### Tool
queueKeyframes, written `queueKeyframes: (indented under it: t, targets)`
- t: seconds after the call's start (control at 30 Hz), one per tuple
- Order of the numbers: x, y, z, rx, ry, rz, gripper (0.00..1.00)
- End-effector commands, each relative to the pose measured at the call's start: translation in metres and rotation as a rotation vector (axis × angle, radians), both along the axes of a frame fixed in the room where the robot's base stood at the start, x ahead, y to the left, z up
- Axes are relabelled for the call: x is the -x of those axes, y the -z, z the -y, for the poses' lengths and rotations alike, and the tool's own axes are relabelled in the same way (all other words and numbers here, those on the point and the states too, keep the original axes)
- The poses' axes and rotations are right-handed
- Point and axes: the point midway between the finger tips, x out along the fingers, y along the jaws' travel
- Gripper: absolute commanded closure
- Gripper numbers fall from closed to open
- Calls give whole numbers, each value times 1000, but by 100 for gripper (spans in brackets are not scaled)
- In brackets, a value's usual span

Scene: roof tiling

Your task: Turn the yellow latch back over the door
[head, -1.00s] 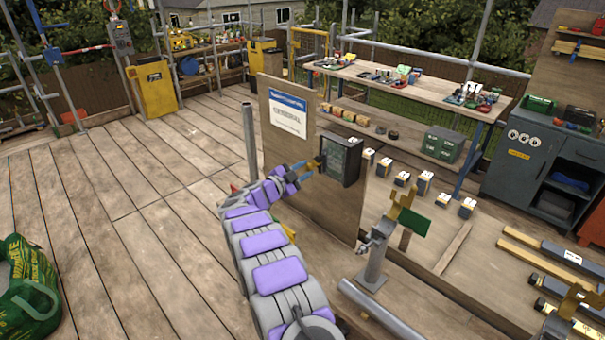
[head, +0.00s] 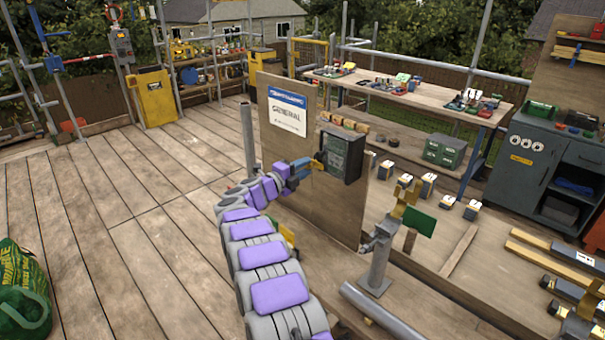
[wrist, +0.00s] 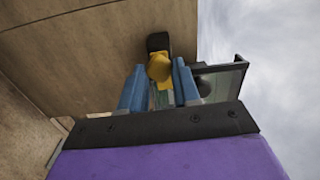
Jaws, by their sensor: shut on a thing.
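The dark box with its glass-like door (head: 342,153) is fixed to an upright wooden board (head: 290,163). The yellow latch (head: 318,161) shows as a small yellow piece at the door's left edge. In the wrist view the yellow latch (wrist: 159,69) sits between the blue fingers of my gripper (wrist: 160,88), in front of a dark mount on the board. My gripper (head: 306,168) is shut on the latch. The fingers hide the latch's lower part. Part of the box's dark frame (wrist: 222,72) shows right of the fingers.
A white and blue sign (head: 288,111) is on the board, left of the box. A metal post with a green plate (head: 420,222) stands right of the board. A workbench (head: 410,88) stands behind. Open decking (head: 110,210) lies to the left.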

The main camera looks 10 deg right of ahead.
Motion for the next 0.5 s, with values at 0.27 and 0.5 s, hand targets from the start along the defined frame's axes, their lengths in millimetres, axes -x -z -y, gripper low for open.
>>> queueKeyframes:
  t: [0.27,0.5]
  targets:
    - [0,3,-1,-30,-2,35,99]
    - [0,3,-1,-33,-1,37,99]
